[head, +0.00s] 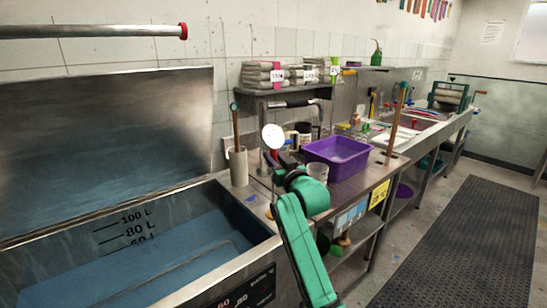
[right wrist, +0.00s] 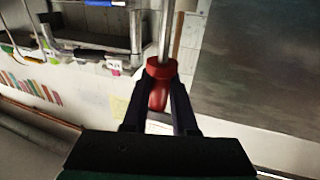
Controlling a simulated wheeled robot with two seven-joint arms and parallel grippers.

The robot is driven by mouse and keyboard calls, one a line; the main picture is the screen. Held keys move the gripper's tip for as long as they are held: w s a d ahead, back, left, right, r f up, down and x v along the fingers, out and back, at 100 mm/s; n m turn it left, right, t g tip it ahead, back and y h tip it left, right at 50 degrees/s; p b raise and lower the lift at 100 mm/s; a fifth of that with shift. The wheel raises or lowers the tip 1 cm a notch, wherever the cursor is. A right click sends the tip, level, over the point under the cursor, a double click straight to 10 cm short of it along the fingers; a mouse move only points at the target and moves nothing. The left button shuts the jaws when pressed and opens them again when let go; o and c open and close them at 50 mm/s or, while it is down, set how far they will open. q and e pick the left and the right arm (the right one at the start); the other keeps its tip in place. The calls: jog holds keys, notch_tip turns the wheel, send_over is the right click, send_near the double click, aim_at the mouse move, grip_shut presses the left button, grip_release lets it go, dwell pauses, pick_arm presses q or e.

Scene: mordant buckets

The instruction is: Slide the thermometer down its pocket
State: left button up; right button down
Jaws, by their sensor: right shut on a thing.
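The thermometer shows in the head view as a round white dial (head: 273,136) standing above the bench's left end, beside the vat. My right gripper (head: 278,160) is just below the dial. In the right wrist view my right gripper (right wrist: 158,98) is shut on the thermometer's red part (right wrist: 160,70), with a thin metal stem (right wrist: 166,30) running on from it. I cannot make out the pocket for sure, nor whether the stem's tip is in anything; my gripper and arm cover that area. My left gripper is not in view.
A steel vat (head: 262,243) with blue liquid and litre marks lies at left, its lid (head: 105,150) raised. A pale upright tube (head: 238,168) with a wooden stick stands close left of the gripper. A clear beaker (head: 318,172) and purple tub (head: 337,150) are close right. A shelf (head: 285,91) hangs behind.

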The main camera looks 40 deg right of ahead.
notch_tip(320, 180, down, 13)
jog(key=b, duration=0.7)
jog(key=shift+r+b, duration=0.2)
jog(key=shift+b, duration=0.15)
dwell(3.4)
jog(key=c, duration=0.6)
grip_release()
jog(key=shift+s, duration=0.15)
jog(key=shift+s+a+f, duration=0.15)
jog(key=shift+s, duration=0.2)
jog(key=v, duration=0.6)
jog(key=b+v, duration=0.1)
jog(key=v, duration=0.6)
jog(key=shift+s+b, duration=0.3)
jog(key=shift+s, duration=0.05)
